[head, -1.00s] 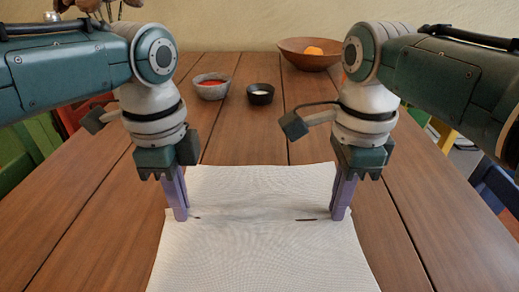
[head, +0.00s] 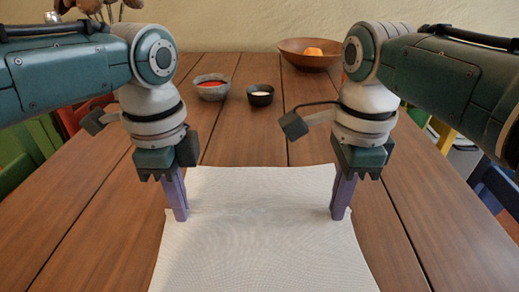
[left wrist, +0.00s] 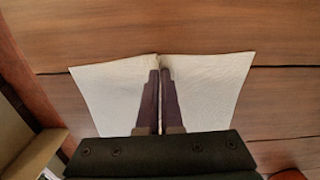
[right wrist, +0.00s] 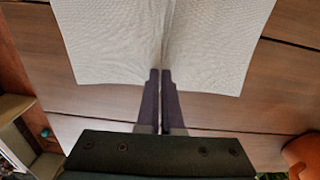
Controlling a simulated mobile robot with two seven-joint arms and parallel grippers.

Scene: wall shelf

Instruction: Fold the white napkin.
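The white napkin (head: 260,245) lies open across the table, with a faint ridge running across it between my grippers. My left gripper (head: 181,216) is at its left edge and my right gripper (head: 338,215) is at its right edge, both pointing down. In the left wrist view, the napkin (left wrist: 110,90) is pinched between the nearly touching left fingertips (left wrist: 160,72). In the right wrist view, a crease in the napkin (right wrist: 105,45) runs to the right fingertips (right wrist: 162,72), which are shut on its edge.
On the table beyond the napkin stand a grey bowl with red contents (head: 211,91), a small dark bowl with white contents (head: 260,96) and a wide brown bowl with orange fruit (head: 296,58). Bare wooden table (head: 90,215) flanks the napkin. Coloured chairs stand at both sides.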

